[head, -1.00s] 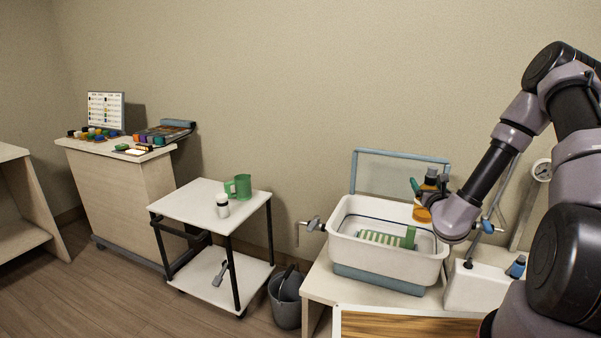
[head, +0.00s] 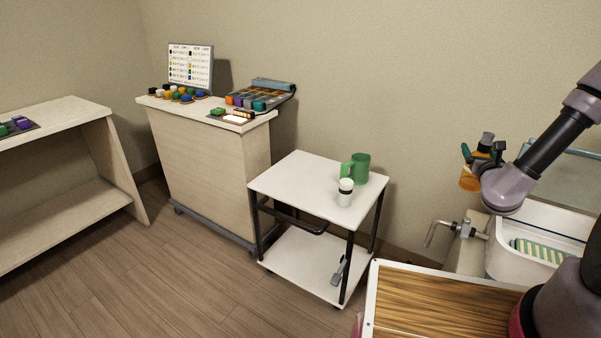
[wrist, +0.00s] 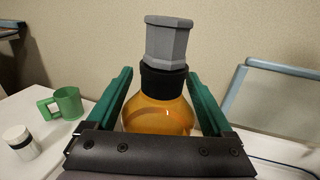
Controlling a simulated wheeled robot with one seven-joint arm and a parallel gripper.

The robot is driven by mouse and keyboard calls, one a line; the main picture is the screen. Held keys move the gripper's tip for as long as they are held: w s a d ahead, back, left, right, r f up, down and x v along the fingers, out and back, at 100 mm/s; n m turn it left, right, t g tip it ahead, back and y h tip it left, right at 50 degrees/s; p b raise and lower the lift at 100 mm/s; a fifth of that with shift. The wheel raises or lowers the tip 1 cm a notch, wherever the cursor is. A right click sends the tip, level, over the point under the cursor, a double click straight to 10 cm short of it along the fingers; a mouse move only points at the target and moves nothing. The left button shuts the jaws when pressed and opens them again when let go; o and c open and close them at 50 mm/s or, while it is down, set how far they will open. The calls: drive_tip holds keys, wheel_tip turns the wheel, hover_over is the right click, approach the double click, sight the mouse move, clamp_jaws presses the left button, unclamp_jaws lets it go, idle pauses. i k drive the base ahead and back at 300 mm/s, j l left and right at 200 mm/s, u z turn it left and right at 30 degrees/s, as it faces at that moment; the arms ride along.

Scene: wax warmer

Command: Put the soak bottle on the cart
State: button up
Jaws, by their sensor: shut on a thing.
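The soak bottle (wrist: 158,108) is amber with a black collar and a grey faceted cap. My gripper (wrist: 160,100) is shut on it, with a green finger on each side. In the head view the bottle (head: 469,180) hangs in my gripper (head: 478,160) beside the left end of the white basin, above table height. The cart (head: 290,185) is a white two-shelf trolley with black legs, to the left of my gripper. A green mug (head: 361,167) and a white bottle with a dark band (head: 345,193) stand on its top shelf.
The left and front of the cart's top are bare. A metal tap (head: 462,229) sticks out by the white basin (head: 540,225). A wood-grain board (head: 440,305) lies in front. A cabinet (head: 205,165) with coloured pots stands left of the cart.

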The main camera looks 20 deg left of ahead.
sight(287, 182)
drive_tip(key=i+j, duration=0.1)
drive_tip(key=j, duration=0.6)
drive_tip(key=i+j, duration=0.1)
drive_tip(key=j, duration=0.55)
drive_tip(key=i+j, duration=0.1)
drive_tip(key=j, duration=0.6)
drive_tip(key=i+j, duration=0.1)
drive_tip(key=j, duration=0.6)
drive_tip(key=i+j, duration=0.1)
drive_tip(key=j, duration=1.25)
drive_tip(key=i, duration=0.05)
